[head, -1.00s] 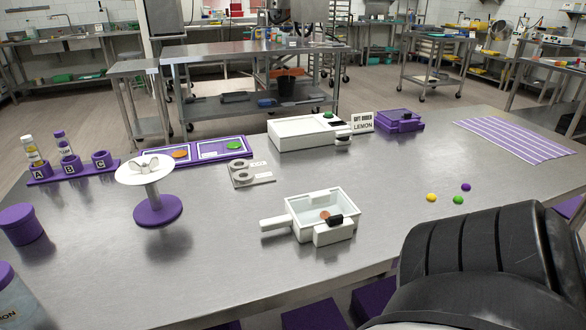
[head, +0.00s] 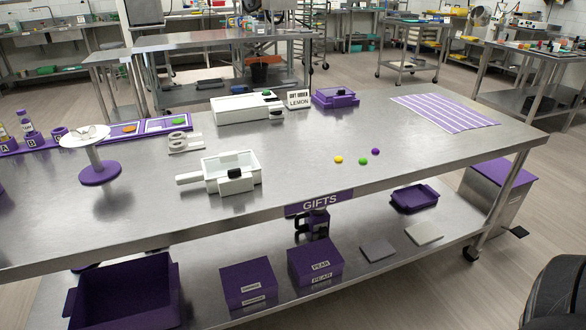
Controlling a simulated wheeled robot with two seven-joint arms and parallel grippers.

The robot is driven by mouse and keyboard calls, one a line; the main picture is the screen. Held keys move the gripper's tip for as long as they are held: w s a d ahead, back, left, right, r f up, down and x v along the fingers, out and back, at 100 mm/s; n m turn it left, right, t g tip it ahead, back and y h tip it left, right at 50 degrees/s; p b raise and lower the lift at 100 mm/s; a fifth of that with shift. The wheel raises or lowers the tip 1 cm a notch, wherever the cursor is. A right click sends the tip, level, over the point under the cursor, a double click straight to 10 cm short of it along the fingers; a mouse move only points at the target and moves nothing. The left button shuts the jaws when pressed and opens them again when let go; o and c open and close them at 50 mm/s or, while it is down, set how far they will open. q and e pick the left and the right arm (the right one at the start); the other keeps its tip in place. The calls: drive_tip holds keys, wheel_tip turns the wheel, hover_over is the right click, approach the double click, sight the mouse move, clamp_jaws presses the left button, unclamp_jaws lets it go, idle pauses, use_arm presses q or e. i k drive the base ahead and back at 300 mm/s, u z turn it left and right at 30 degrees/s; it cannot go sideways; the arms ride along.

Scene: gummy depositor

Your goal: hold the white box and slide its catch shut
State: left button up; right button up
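An open-topped white box (head: 217,184) with a handle sticking out to the left stands on the steel table. A small black catch (head: 235,174) sits at its front right, on a white block. From this angle I cannot tell how far the catch is slid, and the box's floor is partly hidden. A second, longer white box (head: 240,110), with a closed-looking top and black and green parts at its right end, stands farther back. Neither of my grippers is in view. Only a dark part of my arm shows at the lower right corner.
Yellow, green and purple balls (head: 363,160) lie right of the open box. A purple box (head: 335,98) and striped mat (head: 445,112) lie at the back right. The lower shelf holds purple boxes (head: 248,283).

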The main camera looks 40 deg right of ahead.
sight(233, 173)
drive_tip(key=z, duration=0.5)
drive_tip(key=i, duration=0.95)
drive_tip(key=u, duration=0.05)
